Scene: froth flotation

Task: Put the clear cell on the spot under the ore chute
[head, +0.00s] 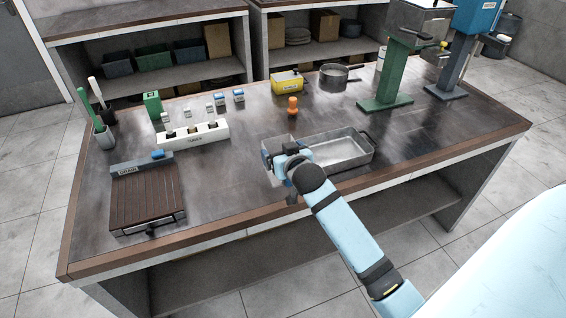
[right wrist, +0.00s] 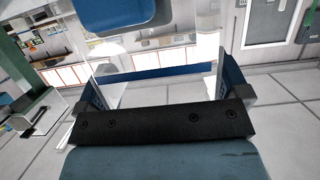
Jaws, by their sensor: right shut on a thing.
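My right gripper (head: 279,164) is low over the front middle of the table, at the left end of a metal tray. It is shut on the clear cell (head: 275,144), a see-through box largely hidden by the gripper and wrist. In the right wrist view the two blue fingers of the gripper (right wrist: 160,84) stand apart, with a blue bar across between them. I cannot tell whether the cell touches the table. A green stand (head: 389,78) carries a grey hopper (head: 420,18) at the back right; this looks like the ore chute. The spot under it is not distinct. My left gripper is out of view.
The metal tray (head: 362,161) lies just right of the gripper. An orange piece (head: 292,106), a yellow box (head: 287,82) and a pot (head: 334,77) stand behind. A white rack (head: 194,137) and a brown slatted board (head: 147,205) are left. Bare tabletop (head: 430,125) lies front right.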

